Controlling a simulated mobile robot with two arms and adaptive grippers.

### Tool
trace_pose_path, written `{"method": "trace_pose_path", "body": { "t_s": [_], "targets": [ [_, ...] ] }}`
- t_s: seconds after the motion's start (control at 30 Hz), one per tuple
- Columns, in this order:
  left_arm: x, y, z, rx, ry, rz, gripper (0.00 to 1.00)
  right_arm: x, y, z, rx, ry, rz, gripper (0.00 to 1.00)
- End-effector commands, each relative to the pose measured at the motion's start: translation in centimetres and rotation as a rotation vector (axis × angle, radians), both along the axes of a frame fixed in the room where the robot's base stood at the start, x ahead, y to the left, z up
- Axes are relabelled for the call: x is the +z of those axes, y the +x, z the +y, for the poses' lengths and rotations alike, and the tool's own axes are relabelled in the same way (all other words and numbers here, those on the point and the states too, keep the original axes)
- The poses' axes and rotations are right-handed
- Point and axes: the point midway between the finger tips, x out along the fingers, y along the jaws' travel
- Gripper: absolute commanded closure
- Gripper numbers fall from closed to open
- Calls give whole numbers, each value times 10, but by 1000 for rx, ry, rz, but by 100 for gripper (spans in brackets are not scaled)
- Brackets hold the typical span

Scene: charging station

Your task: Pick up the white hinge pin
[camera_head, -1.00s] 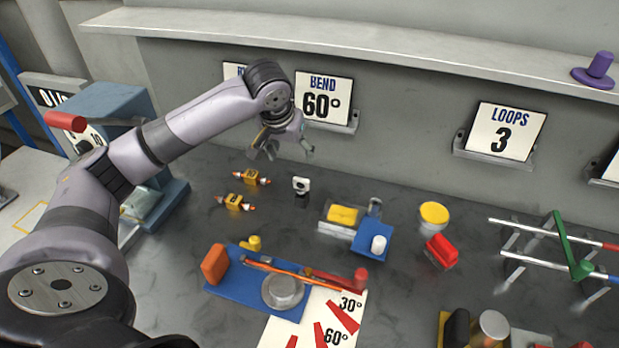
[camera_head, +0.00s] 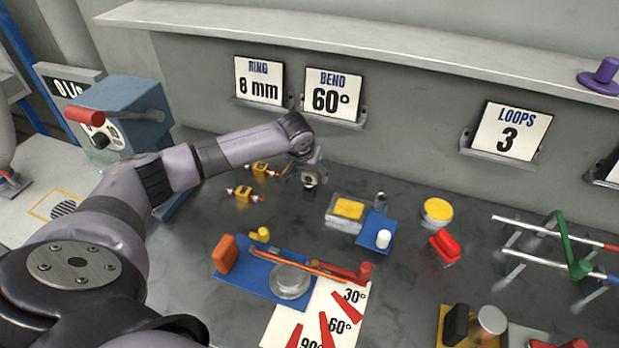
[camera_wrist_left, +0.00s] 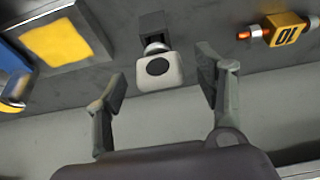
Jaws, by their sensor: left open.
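The white hinge pin (camera_wrist_left: 158,70) shows in the left wrist view as a white rounded-square head with a black dot. Its short metal shank meets a dark block (camera_wrist_left: 152,25). My left gripper (camera_head: 308,184) is open above the bench in the head view, over the pin's spot, and largely hides the pin there. In the wrist view its two fingers stand on either side of the head, with a gap on both sides. Whether the fingertips are level with the head is hard to tell. My right gripper is not in view.
Two yellow-and-orange pieces (camera_head: 243,194) lie left of the gripper. A grey box with a yellow top (camera_head: 348,209) and a blue plate with a white cylinder (camera_head: 384,239) stand to the right. A blue bending jig (camera_head: 240,277) lies in front. The wall with signs (camera_head: 332,97) is behind.

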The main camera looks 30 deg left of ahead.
Motion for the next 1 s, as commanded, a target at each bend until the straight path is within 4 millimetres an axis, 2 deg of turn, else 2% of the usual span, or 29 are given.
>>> {"method": "trace_pose_path", "body": {
  "t_s": [0.13, 0.37, 1.0],
  "targets": [
    [-11, 4, 1, -1, 1, 0, 37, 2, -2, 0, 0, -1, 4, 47],
    [-13, 5, 1, -1, 1, -1, 37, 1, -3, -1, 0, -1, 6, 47],
    [-13, 5, 1, -1, 1, -1, 79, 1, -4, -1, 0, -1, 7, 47]
  ]
}}
